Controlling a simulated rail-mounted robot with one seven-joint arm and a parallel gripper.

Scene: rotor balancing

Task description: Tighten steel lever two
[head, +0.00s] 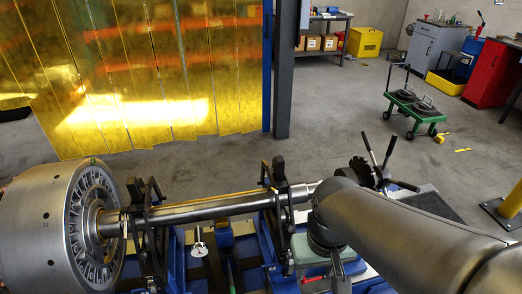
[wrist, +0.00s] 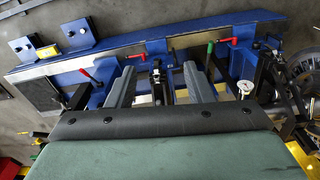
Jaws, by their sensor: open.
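My gripper (wrist: 159,69) is open in the wrist view, its two grey fingers apart over the blue machine bed (wrist: 190,30). A small dark upright fitting (wrist: 157,74) shows between the fingers; I cannot tell whether it is steel lever two. I see no contact with it. A red-handled lever (wrist: 90,76) stands left of the fingers. Another red-handled lever (wrist: 222,41) and a green-handled lever (wrist: 210,48) are to the right. No label marks any of them. In the head view a red handle (head: 313,279) shows below my arm's end, and my fingertips cannot be made out.
The large rotor (head: 45,225) and its shaft (head: 205,208) lie across dark supports (head: 148,220). A dial gauge (wrist: 244,87) stands right of my fingers. A spoked handwheel (head: 375,170) is beyond my arm. A green cart (head: 415,106) stands on open floor behind.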

